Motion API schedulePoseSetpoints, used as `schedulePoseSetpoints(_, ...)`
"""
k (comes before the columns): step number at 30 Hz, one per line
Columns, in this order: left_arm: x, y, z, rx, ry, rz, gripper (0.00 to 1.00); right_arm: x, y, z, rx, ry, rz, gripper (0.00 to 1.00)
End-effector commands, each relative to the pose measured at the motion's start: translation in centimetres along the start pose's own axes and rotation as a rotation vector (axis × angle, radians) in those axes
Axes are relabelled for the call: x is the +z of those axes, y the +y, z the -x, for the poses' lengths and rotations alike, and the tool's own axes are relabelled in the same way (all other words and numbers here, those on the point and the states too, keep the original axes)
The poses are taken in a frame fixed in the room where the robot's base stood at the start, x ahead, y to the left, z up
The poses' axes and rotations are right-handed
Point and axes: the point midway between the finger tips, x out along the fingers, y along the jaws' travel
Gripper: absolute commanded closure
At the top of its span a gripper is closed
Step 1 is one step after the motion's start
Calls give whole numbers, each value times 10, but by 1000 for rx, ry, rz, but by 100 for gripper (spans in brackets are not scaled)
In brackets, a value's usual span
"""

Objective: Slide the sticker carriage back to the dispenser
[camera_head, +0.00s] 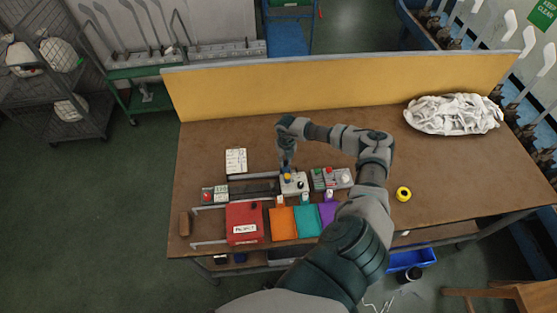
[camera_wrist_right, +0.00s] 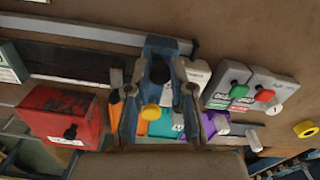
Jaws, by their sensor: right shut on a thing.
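My right gripper (camera_head: 288,164) reaches down onto the pale sticker carriage (camera_head: 294,183) at the right end of a dark track (camera_head: 252,189). The fingers hide part of the carriage. A grey unit with green and red buttons (camera_head: 331,179) stands just right of the carriage. A small grey unit with a red button (camera_head: 214,194) stands at the track's left end. I cannot tell which unit is the dispenser. My left gripper is not in view.
A red reject box (camera_head: 245,222) stands in front of the track. Orange (camera_head: 283,224), teal (camera_head: 307,222) and purple (camera_head: 328,212) panels lie beside it. A yellow tape roll (camera_head: 403,194) and a heap of white socks (camera_head: 453,113) lie to the right. A yellow partition closes the back.

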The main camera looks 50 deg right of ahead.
Motion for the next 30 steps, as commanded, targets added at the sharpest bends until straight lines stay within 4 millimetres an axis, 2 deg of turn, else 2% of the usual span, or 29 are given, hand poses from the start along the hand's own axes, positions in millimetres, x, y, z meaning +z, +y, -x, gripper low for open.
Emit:
schedulePoseSetpoints(5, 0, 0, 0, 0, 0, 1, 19, -3, -6, -1, -13, 10, -3, 100)
schedulePoseSetpoints(6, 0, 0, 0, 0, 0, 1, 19, -3, -7, -1, -12, 10, -3, 76)
schedulePoseSetpoints(9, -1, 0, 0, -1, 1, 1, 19, -2, -7, -2, -10, 9, -3, 53)
schedulePoseSetpoints(20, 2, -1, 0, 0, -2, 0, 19, 2, -5, 2, -7, 5, -2, 53)
schedulePoseSetpoints(23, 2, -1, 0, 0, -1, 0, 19, 2, -5, 14, -7, 4, -3, 53)
schedulePoseSetpoints(30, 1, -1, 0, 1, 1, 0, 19, 0, -7, 68, -8, 1, -3, 53)
